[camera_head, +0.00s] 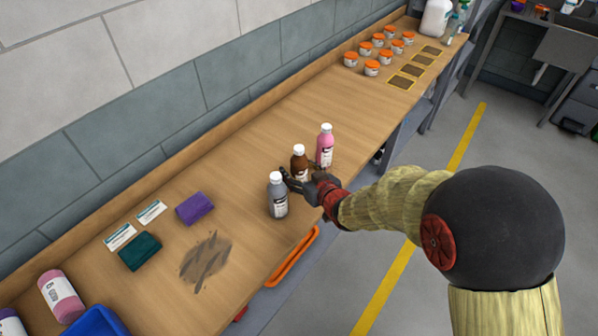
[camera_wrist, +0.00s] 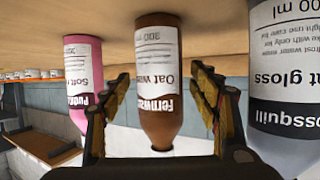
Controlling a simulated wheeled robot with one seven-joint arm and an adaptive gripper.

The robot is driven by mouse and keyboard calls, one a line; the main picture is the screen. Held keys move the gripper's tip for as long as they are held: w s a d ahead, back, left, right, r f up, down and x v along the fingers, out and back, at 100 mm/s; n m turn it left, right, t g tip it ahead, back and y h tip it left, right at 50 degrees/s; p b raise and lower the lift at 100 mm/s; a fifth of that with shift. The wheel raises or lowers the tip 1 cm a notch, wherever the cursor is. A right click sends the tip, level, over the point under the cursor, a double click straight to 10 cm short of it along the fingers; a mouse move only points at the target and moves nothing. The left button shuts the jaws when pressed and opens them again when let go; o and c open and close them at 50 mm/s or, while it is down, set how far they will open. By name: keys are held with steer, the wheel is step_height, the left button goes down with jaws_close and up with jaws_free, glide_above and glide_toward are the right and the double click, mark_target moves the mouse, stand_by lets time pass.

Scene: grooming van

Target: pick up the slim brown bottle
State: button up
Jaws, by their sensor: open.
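The slim brown bottle (camera_head: 299,161) with a white cap stands upright on the wooden counter, between a grey bottle (camera_head: 278,196) and a pink bottle (camera_head: 325,146). My gripper (camera_head: 300,182) is at the bottle's front side, low over the counter, and hides its lower part in the head view. In the wrist view, which looks upside down, the brown bottle (camera_wrist: 159,85) sits between the two open fingers of my gripper (camera_wrist: 160,100). I see a gap on each side of the bottle, so the fingers do not appear to touch it.
The pink bottle (camera_wrist: 82,75) and the grey bottle (camera_wrist: 285,85) stand close outside the fingers. Several orange-lidded jars (camera_head: 372,68) are at the far end. A purple block (camera_head: 194,208), a green cloth (camera_head: 140,251) and a dark smear (camera_head: 206,261) are at the near left. The wall runs behind.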

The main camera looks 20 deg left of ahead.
steer(key=shift+c, duration=0.6)
steer(key=c, duration=1.4)
steer(key=shift+r, duration=0.1)
steer(key=shift+r, duration=0.1)
